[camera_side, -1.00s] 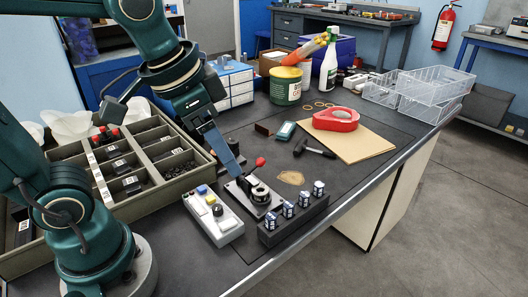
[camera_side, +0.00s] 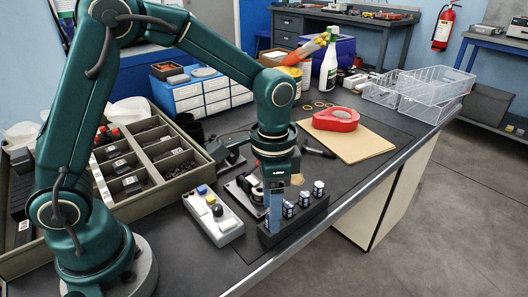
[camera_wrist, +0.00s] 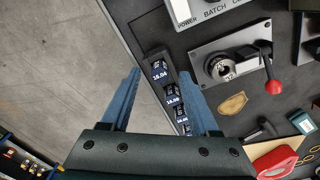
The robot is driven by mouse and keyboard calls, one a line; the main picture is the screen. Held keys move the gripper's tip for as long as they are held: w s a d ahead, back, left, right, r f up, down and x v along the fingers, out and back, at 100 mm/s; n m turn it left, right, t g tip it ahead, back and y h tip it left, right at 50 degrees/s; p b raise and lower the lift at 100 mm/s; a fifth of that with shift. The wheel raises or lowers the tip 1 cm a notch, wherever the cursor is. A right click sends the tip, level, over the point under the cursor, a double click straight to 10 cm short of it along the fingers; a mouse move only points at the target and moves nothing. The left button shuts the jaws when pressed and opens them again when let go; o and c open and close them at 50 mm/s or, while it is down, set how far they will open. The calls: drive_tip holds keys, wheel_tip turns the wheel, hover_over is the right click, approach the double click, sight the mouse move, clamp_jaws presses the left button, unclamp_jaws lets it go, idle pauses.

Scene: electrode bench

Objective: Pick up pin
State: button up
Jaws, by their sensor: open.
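Several small pins with dark blue, numbered labels stand in a row in a black rack (camera_side: 296,222) at the bench's front edge. In the wrist view the nearest pin (camera_wrist: 159,71) shows between the fingertips of my gripper (camera_wrist: 158,76), with other pins (camera_wrist: 172,98) behind it along the rack. In the side view my gripper (camera_side: 273,215) points down at the rack's left end, and its blue fingers partly hide the pin there. The other pins (camera_side: 304,199) stay visible to the right. The jaws are open and hold nothing; contact with the pin cannot be told.
A fixture with a red-knobbed lever (camera_wrist: 272,86) sits close behind the rack. A grey button box (camera_side: 213,217) stands left of it. A divided tray (camera_side: 150,165) lies further left.

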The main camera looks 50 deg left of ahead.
drive_tip(key=shift+f, duration=0.8)
clamp_jaws()
drive_tip(key=shift+r, duration=0.45)
wheel_tip(320, 180, up, 4)
drive_tip(key=shift+f, duration=0.15)
drive_tip(key=s+a+r, duration=0.2)
drive_tip(key=a+r, duration=0.4)
drive_tip(key=a, duration=0.5)
drive_tip(key=shift+s+a+r, duration=0.2)
drive_tip(key=shift+a+r, duration=0.05)
